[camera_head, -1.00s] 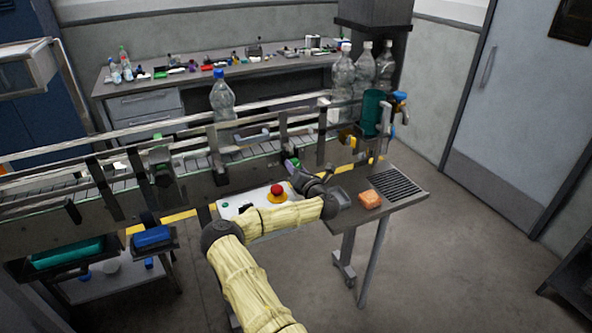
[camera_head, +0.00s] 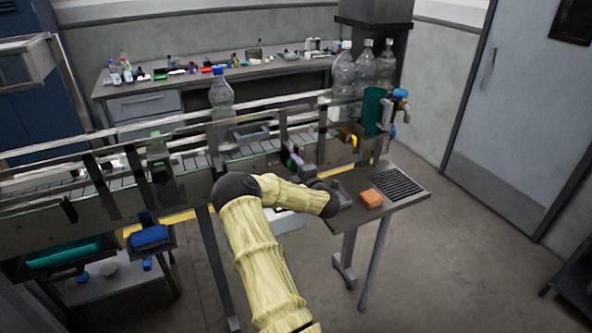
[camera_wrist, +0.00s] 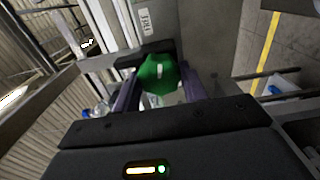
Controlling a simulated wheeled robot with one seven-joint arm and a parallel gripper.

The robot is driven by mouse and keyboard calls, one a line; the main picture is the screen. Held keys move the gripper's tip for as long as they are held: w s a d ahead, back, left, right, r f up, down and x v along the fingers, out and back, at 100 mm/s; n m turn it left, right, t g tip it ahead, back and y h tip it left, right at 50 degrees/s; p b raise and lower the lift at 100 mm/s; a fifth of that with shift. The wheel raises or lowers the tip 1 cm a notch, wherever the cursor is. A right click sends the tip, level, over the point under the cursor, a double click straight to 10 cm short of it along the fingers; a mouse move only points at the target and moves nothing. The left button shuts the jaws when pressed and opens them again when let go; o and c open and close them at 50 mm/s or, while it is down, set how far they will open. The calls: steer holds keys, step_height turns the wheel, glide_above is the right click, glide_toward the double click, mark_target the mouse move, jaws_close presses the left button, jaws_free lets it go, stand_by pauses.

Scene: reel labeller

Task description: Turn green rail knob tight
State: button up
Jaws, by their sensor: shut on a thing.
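The green rail knob (camera_wrist: 160,76) shows in the wrist view, with a white mark on its face. My gripper (camera_wrist: 158,96) has its two purple-grey fingers on either side of the knob and is shut on it. In the head view, my gripper (camera_head: 292,164) is at the front side of the conveyor, right of centre. There the knob is mostly hidden by my gripper and the rail bracket, and I cannot tell its turn angle.
The conveyor (camera_head: 110,186) runs across the scene with guide rails and brackets. A clear bottle with a blue cap (camera_head: 221,95) stands on it. An orange sponge (camera_head: 371,198) lies on the side shelf (camera_head: 405,200) beside a drain grille.

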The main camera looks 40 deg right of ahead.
steer(key=shift+s+f+m+b, duration=0.15)
steer(key=shift+m+b, duration=0.25)
steer(key=shift+m, duration=0.8)
steer(key=o, duration=1)
steer(key=shift+c, duration=0.2)
steer(key=b+v, duration=0.4)
steer(key=v, duration=1.3)
steer(key=shift+s+a, duration=0.1)
